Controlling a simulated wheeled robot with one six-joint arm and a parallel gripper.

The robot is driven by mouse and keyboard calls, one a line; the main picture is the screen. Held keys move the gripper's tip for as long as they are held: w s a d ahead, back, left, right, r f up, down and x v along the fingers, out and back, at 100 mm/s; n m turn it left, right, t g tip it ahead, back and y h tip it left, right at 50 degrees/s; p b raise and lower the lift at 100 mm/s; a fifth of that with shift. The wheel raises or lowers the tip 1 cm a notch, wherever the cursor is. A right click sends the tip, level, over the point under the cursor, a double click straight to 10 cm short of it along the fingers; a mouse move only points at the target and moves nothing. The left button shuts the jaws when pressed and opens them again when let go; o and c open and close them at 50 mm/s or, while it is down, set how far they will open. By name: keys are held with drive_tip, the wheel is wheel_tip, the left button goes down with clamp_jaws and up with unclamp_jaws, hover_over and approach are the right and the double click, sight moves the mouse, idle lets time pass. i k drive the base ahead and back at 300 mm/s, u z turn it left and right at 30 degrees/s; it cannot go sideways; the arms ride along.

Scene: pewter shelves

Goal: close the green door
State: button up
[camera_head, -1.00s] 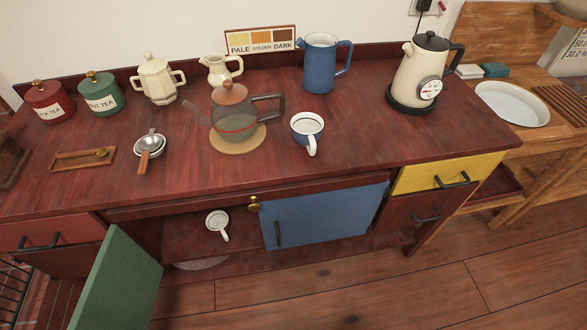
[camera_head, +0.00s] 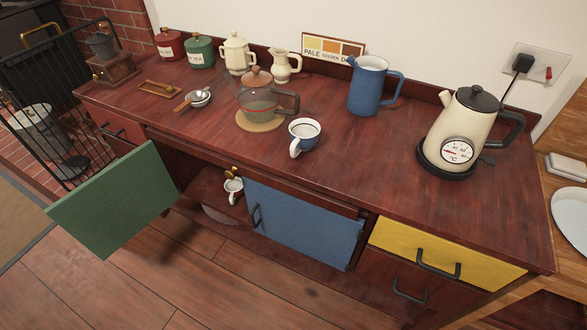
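The green door (camera_head: 118,203) hangs wide open at the left of the dark red cabinet, swung out over the floor. Its broad face is toward me and no handle shows on it. The opening (camera_head: 203,185) beside it shows a dark shelf with a white cup (camera_head: 233,190) inside. The blue door (camera_head: 302,222), with a dark handle, covers the bay to the right of the opening. My gripper is not in view.
The cabinet top (camera_head: 350,160) holds a glass teapot (camera_head: 262,103), a cup (camera_head: 303,136), a blue jug (camera_head: 369,87) and a kettle (camera_head: 465,130). A black fire guard (camera_head: 62,95) stands left of the green door. The wooden floor (camera_head: 215,285) in front is clear.

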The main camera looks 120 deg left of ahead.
sight(106, 211)
drive_tip(key=u, duration=3.5)
drive_tip(key=k, duration=1.2)
drive_tip(key=u, duration=0.9)
drive_tip(key=i, duration=1.4)
drive_tip(key=z, duration=0.15)
